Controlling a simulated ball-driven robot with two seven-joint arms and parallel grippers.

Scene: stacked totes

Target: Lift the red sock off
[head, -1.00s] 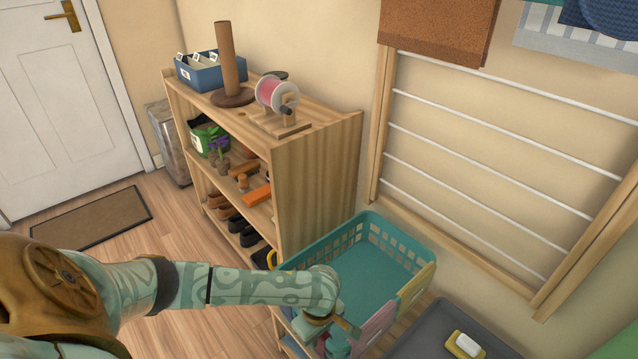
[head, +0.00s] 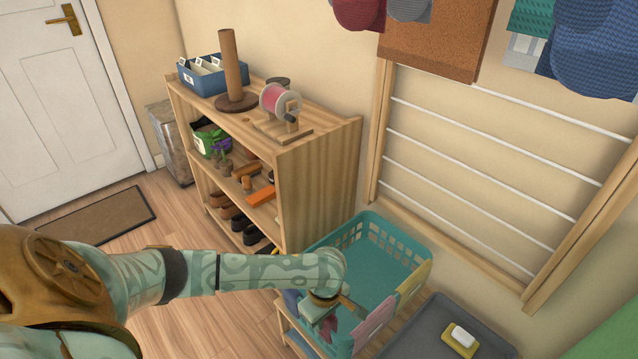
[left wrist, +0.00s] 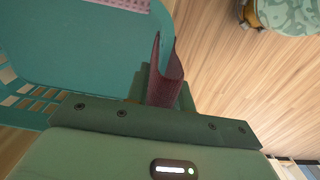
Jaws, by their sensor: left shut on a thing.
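The dark red sock (left wrist: 166,82) is between the fingers of my left gripper (left wrist: 165,95) in the left wrist view, right beside the teal basket's wall. In the head view my left gripper (head: 330,305) is at the basket's near left rim, shut on the sock, and a dark red patch of it (head: 329,329) shows below the fingers. The teal basket (head: 388,232) also shows in the left wrist view (left wrist: 80,60). I cannot tell whether the sock still touches the rim. My right gripper is not in view.
Pink cloth (head: 376,322) and yellow cloth (head: 411,284) hang over the basket's right rim. A wooden shelf (head: 320,185) stands behind it. A grey surface (head: 440,315) with a soap dish (head: 458,345) is at right.

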